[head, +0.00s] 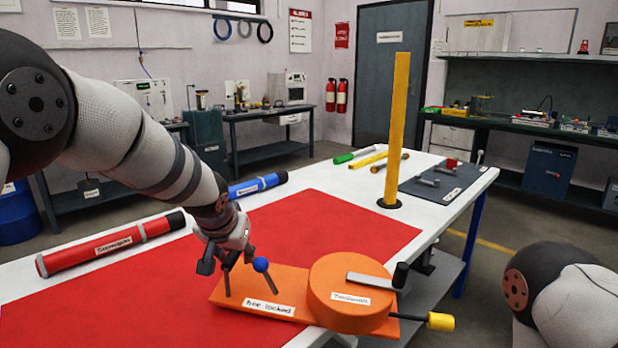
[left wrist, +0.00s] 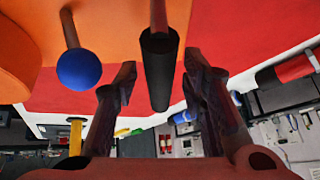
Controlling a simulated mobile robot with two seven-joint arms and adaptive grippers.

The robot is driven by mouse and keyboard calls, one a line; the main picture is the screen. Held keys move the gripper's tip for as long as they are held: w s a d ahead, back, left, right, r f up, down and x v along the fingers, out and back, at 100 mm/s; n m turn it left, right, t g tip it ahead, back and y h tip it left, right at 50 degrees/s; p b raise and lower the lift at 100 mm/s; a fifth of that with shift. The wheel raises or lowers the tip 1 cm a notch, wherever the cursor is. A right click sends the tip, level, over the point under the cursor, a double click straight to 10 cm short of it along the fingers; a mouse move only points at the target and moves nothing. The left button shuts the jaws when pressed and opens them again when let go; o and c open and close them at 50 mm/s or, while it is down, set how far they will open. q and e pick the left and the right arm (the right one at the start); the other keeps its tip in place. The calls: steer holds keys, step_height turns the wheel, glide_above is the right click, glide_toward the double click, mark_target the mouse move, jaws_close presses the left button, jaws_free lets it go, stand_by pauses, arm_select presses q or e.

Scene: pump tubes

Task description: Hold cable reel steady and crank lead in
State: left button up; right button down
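The orange cable reel has a flat base (head: 283,283) labelled "bar locked" and a round drum (head: 330,309) at the table's front edge. A flat crank arm with an upright black knob (head: 400,275) lies on the drum, and a yellow handle (head: 440,321) sticks out to the right. A blue ball lever (head: 261,265) stands on the base; it also shows in the left wrist view (left wrist: 80,69). My left gripper (head: 234,262) is over the base's left end. Its fingers are open around a black-gripped rod (left wrist: 159,70), with visible gaps either side. My right gripper is out of view.
A red mat (head: 330,215) covers much of the white table.

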mark_target(226, 281)
arm_select(q)
jaws_close()
steer(key=shift+o, duration=1.1)
jaws_free()
steer(key=v, duration=1.1)
steer(key=shift+s+r, duration=0.25)
steer(key=shift+s, duration=0.05)
steer(key=shift+c, duration=1.2)
steer(key=f+n, duration=0.1)
steer(key=f, duration=0.3)
steer(key=w+f+g, duration=0.1)
steer(key=f, duration=0.4)
steer(key=a+f+n+g, duration=0.1)
steer(key=f, duration=0.3)
steer(key=shift+w+f+n+y, duration=0.15)
steer(key=shift+w+n+y, duration=0.15)
steer(key=shift+w+y, duration=0.1)
